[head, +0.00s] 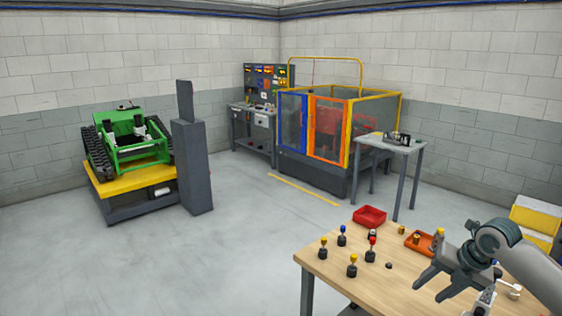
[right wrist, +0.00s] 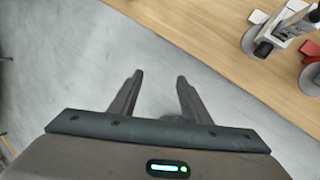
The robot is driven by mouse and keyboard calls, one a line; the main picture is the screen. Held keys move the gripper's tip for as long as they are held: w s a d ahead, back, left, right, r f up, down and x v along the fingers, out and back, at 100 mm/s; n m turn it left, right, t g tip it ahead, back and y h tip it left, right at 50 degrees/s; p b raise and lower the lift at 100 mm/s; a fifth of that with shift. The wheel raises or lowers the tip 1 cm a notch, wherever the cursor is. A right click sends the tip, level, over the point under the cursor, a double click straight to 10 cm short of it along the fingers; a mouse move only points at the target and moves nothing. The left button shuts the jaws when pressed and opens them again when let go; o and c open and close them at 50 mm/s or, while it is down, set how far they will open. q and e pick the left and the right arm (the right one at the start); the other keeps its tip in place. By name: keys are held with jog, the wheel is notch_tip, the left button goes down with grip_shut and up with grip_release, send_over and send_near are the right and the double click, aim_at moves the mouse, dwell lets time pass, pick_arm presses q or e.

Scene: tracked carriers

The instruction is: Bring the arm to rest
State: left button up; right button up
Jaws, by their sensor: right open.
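My right gripper (head: 428,287) is open and empty in the head view, above the front right part of the wooden table (head: 325,262). In the right wrist view the two fingers (right wrist: 160,78) stand apart with only grey floor showing between them; the table edge runs diagonally beyond them. My left gripper is not in view.
Several dark pegs with coloured tops, such as a yellow-topped one (head: 352,266), stand on the table. A red tray (head: 369,216) and an orange tray (head: 416,243) lie behind them. A green tracked carrier (head: 130,143) sits on a yellow-topped stand at left. Mid-floor is clear.

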notch_tip(320, 180, down, 15)
jog(key=w+m+b, duration=0.2)
jog(key=m, duration=0.4)
jog(key=s+f+m+h+b, duration=0.1)
jog(key=s+f+m, duration=0.3)
jog(key=f, duration=0.8)
jog(key=s+f+m+b, duration=0.2)
jog(key=s+f+m, duration=0.2)
jog(key=f, duration=0.8)
jog(key=s+f+m+h+b, duration=0.1)
jog(key=s+f+m, duration=0.3)
jog(key=f, duration=0.7)
jog(key=s+a+f+m+g+b, duration=0.1)
jog(key=s+a+f+m, duration=0.15)
jog(key=s+f, duration=0.8)
jog(key=s+a+f+m+b, duration=0.1)
jog(key=s+f+m, duration=0.2)
jog(key=s+f, duration=0.7)
jog(key=s+a+f+m+b, duration=0.1)
jog(key=s+a+f, duration=0.2)
jog(key=s, duration=0.7)
jog(key=s+a+f+m+g, duration=0.1)
jog(key=s+a+f+m, duration=0.1)
jog(key=s, duration=0.8)
jog(key=s+a+f+m+g+b, duration=0.1)
jog(key=s+a+f, duration=0.3)
jog(key=s, duration=0.6)
jog(key=shift+s+a+m+b, duration=0.25)
jog(key=shift+a+m+b, duration=0.05)
jog(key=shift+m, duration=0.05)
